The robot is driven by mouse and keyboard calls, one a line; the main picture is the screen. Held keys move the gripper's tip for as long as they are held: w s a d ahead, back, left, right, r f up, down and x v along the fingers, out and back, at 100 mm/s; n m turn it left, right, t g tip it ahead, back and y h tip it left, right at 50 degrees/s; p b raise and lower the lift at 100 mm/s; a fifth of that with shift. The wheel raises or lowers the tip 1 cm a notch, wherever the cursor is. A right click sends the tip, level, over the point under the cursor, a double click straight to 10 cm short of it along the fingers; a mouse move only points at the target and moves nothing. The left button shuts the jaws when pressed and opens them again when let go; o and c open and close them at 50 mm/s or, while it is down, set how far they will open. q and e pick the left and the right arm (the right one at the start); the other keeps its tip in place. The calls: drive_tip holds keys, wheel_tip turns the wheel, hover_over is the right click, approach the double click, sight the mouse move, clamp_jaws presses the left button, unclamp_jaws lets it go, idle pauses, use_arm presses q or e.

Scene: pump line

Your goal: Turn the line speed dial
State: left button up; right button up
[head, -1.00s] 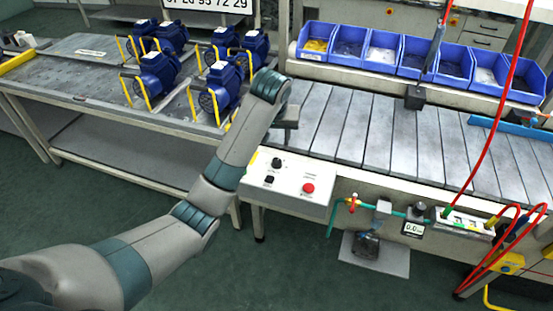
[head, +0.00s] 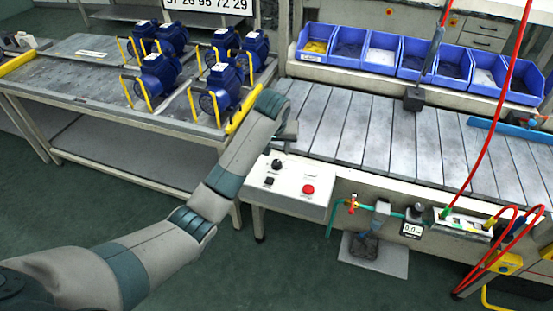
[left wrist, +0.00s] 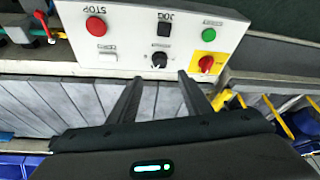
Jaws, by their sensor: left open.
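The control panel (head: 300,207) is a pale box at the conveyor's front edge. Its black dial (head: 277,164) sits near the back of its top, with a black JOG button (head: 269,181) and a red STOP button (head: 308,188) nearby. In the left wrist view the dial (left wrist: 159,59) lies just beyond and between my left gripper's fingertips (left wrist: 160,77). My left gripper is open and empty, and no contact with the dial shows. In the head view my arm partly hides the gripper (head: 288,132) and the panel's left part. My right gripper is not in view.
In the left wrist view a green button (left wrist: 208,34) and a red knob on a yellow plate (left wrist: 207,64) are close to the dial. The slatted conveyor (head: 370,130) lies behind the panel. Blue pumps stand on the left table (head: 75,75). A red hose (head: 484,130) hangs at right.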

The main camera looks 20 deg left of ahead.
sight(277, 162)
use_arm(q)
drive_tip(key=p+x, duration=0.1)
drive_tip(key=x, duration=1)
drive_tip(key=shift+w, duration=0.1)
drive_tip(key=c, duration=1.1)
